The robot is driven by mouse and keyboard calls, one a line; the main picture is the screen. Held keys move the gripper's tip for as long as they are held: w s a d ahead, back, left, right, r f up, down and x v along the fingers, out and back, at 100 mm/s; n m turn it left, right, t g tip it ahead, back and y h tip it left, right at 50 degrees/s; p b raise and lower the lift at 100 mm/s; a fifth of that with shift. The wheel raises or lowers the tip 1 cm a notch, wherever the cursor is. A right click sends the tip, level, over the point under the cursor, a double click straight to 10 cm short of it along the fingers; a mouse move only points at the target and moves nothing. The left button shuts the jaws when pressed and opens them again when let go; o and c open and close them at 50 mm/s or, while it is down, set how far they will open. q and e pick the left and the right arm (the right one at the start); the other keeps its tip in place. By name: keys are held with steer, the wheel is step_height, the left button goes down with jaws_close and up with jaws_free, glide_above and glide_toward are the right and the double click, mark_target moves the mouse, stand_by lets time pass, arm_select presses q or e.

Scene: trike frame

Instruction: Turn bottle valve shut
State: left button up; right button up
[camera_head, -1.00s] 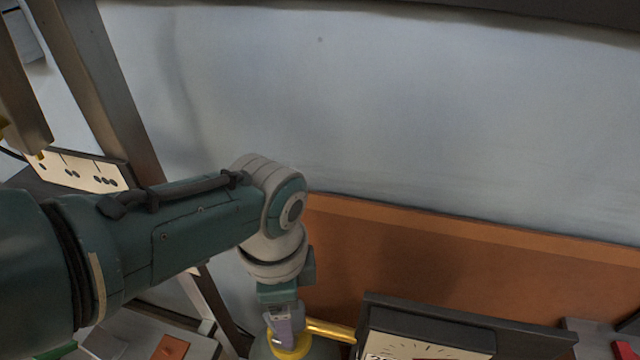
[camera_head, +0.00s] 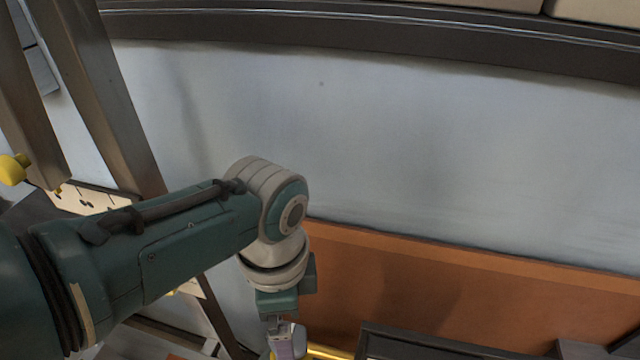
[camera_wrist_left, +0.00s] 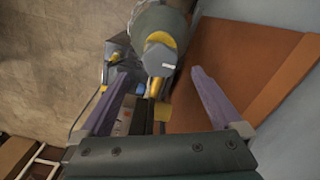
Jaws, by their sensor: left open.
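The bottle (camera_wrist_left: 160,25) is a grey-green cylinder at the top centre of the left wrist view. Its yellow valve (camera_wrist_left: 157,60) has a round grey face with a small white mark and lies between my fingertips in that picture. My left gripper (camera_wrist_left: 158,76) is open, with one purple finger on each side of the valve. I cannot tell whether the fingers touch it. In the head view my left gripper (camera_head: 286,342) points down at the bottom edge, with a yellow piece just below it. The bottle is cut off there. My right gripper is not in view.
An orange-brown panel (camera_head: 450,290) stands behind and right of the gripper, below a pale wall. A yellow bar (camera_head: 328,352) and a dark box (camera_head: 420,345) lie close to its right. Sloping metal beams (camera_head: 100,90) stand at the left.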

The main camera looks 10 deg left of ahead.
arm_select(q)
steer(key=shift+r+p, duration=0.75)
steer(key=shift+r, duration=1.65)
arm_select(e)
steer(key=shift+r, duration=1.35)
